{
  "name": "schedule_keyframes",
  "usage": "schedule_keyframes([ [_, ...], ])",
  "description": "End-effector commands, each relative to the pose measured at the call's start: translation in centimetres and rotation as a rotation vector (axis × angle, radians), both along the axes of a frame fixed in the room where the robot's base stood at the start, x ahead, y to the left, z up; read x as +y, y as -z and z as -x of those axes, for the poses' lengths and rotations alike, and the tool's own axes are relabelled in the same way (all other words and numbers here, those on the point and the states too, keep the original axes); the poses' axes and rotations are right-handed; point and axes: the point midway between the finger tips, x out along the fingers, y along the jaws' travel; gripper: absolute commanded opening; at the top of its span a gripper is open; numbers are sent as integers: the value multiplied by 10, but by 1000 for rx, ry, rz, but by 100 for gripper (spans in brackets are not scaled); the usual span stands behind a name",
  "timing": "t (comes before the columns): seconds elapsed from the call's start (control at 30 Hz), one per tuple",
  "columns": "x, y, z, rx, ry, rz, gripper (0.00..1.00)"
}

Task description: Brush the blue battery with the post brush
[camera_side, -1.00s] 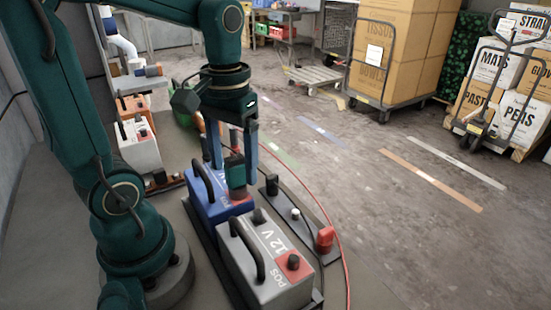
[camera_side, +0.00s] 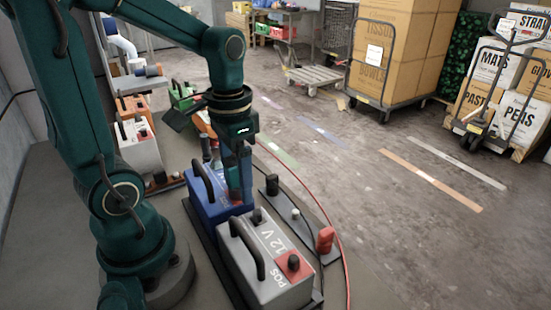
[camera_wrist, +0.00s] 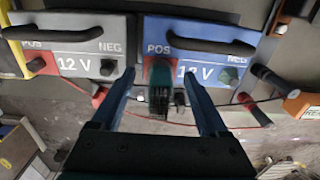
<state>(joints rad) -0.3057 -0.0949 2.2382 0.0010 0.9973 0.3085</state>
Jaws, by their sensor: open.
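The blue battery (camera_side: 203,196) stands in a dark tray behind a grey battery. In the wrist view the blue battery (camera_wrist: 212,52) shows a black handle, a red POS patch and a dark NEG post (camera_wrist: 228,75). The post brush (camera_wrist: 159,72), a green block with dark bristles, is at the POS patch; whether it touches the post cannot be told. My gripper (camera_wrist: 163,100) is open, its two blue fingers on either side of the brush with gaps. In the side view my gripper (camera_side: 240,190) is low over the battery's near right end; the brush is mostly hidden there.
The grey 12 V battery (camera_side: 262,262) is close in front, also at left in the wrist view (camera_wrist: 70,48). A dark strip (camera_side: 327,250) with a red cap (camera_side: 325,239) lies to the right, beside a red cable. A white battery (camera_side: 138,148) stands behind. Open floor lies right.

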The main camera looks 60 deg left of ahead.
Motion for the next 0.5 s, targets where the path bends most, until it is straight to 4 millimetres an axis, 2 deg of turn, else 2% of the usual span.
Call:
schedule_keyframes([
  [0.13,0,0,0,0,0,0,78],
  [0.17,0,0,0,0,0,0,74],
  [0.3,0,0,0,0,0,0,20],
  [0.37,0,0,0,0,-1,0,0],
  [0.5,0,0,0,0,-1,0,0],
])
